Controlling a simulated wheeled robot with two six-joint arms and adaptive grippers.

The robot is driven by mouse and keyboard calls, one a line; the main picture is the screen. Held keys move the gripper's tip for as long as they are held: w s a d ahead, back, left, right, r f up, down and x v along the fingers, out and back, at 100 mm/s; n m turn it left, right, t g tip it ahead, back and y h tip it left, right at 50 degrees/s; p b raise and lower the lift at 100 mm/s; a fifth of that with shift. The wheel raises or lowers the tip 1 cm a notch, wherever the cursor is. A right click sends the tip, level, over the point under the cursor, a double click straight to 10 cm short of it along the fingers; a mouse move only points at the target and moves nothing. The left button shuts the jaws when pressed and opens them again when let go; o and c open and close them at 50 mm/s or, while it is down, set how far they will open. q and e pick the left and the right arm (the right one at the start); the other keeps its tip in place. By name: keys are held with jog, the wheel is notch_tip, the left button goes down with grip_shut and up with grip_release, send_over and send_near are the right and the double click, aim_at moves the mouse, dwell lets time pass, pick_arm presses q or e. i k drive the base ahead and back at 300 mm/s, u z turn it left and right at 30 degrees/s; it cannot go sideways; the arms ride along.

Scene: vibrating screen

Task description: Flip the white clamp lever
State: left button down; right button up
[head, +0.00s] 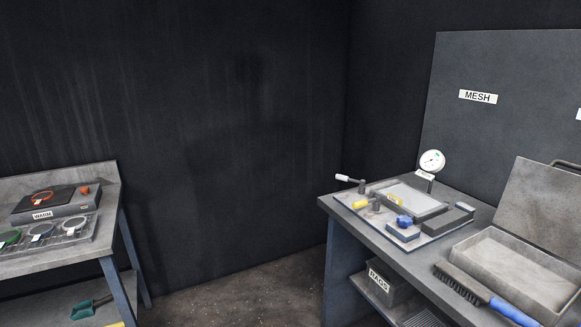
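The white clamp lever (343,177) shows small in the head view, at the back left corner of the right workbench. Its white grip points left and sticks out past the bench's left edge, and a dark rod joins it to a post (362,186) on a flat fixture plate (428,233). The lever looks close to level. Neither of my grippers is in view.
The right bench (352,224) also carries a round dial gauge (431,161), a yellow knob (360,205), a blue knob (404,221), an open grey box (513,277) and a blue-handled brush (492,299). A left table (50,265) stands apart, with open floor (235,300) between.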

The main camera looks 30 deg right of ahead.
aim_at(344, 178)
jog(key=z, duration=0.1)
jog(key=i, duration=1.45)
jog(key=z, duration=0.7)
jog(key=i, duration=1)
jog(key=z, duration=1.55)
jog(key=i, duration=0.95)
jog(key=z, duration=0.75)
